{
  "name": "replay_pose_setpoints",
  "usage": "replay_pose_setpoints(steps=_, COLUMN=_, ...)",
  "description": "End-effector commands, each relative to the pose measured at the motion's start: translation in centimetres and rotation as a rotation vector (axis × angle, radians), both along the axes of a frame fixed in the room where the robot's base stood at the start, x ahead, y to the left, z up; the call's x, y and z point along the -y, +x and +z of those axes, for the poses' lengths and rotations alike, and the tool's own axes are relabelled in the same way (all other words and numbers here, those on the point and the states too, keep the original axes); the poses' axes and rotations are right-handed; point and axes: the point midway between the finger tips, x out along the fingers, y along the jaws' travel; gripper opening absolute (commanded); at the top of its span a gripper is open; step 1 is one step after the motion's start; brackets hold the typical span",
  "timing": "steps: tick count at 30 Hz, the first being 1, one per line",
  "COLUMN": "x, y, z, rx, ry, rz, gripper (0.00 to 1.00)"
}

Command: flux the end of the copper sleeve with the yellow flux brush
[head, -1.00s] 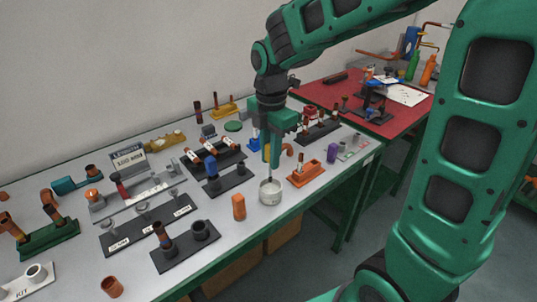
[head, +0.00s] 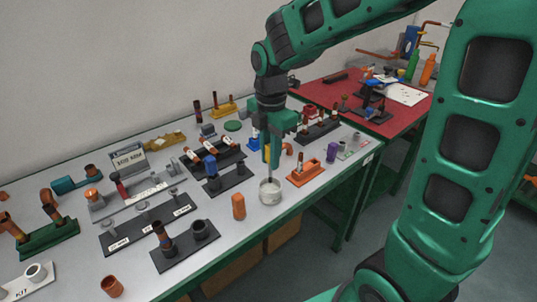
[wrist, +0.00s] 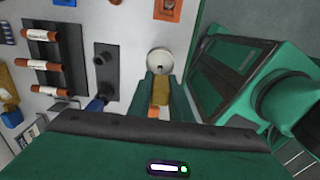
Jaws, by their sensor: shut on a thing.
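My gripper (head: 271,163) is shut on the yellow flux brush and points down, right above a whitish round pot (head: 270,192). The brush's yellow handle (wrist: 161,90) shows between my two green fingers in the wrist view, with the pot (wrist: 159,60) just past the fingertips. The brush's lower end is hidden; I cannot tell whether it touches the pot's contents. I cannot tell for sure which copper piece is the sleeve.
An orange-brown cylinder (head: 238,206) stands left of the pot. An orange block holder (head: 305,173) and a purple cup (head: 332,152) are to the right. A black rack with copper tubes (head: 213,158) lies behind left. A copper cup (head: 112,287) stands near the front edge.

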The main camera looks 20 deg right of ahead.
Motion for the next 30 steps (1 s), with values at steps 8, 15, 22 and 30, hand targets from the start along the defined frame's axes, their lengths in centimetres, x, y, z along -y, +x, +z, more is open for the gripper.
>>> replay_pose_setpoints(steps=8, x=0.0, y=0.0, z=-0.7, rx=0.000, ry=0.000, rz=0.000, gripper=0.02)
replay_pose_setpoints(steps=15, x=0.0, y=0.0, z=-1.4, rx=-0.001, ry=0.000, rz=0.000, gripper=0.02)
replay_pose_setpoints(steps=22, x=0.0, y=0.0, z=-2.0, rx=-0.001, ry=0.000, rz=0.000, gripper=0.02)
replay_pose_setpoints(steps=30, x=0.0, y=0.0, z=-2.6, rx=-0.001, ry=0.000, rz=0.000, gripper=0.02)
